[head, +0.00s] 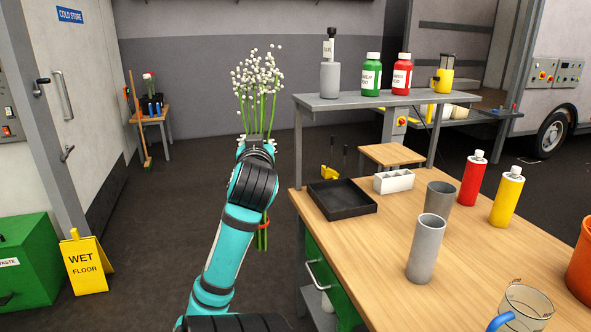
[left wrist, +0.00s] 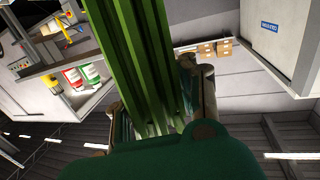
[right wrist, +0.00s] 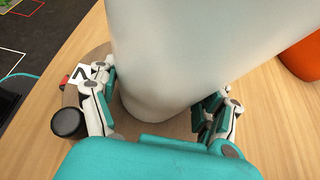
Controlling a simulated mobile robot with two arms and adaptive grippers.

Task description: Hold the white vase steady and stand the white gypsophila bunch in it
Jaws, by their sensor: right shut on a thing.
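The white gypsophila bunch (head: 258,80) is upright in the air left of the workbench, its stems hanging below my arm with a red tie (head: 264,225). My left gripper (head: 257,140) is around the stems; in the left wrist view the green stems (left wrist: 140,60) run between its fingers (left wrist: 155,100). The white vase (right wrist: 200,60) shows only in the right wrist view. My right gripper (right wrist: 160,115) is shut on it, with one finger on each side. The vase's mouth is out of view. The head view shows neither this vase nor my right gripper.
A light grey cylinder (head: 426,250) and a darker one (head: 439,196) stand on the workbench (head: 385,280). Beyond are a black tray (head: 340,200), a white box (head: 393,181), red (head: 473,180) and yellow (head: 507,198) bottles. A clear jug (head: 525,310) is at the front right.

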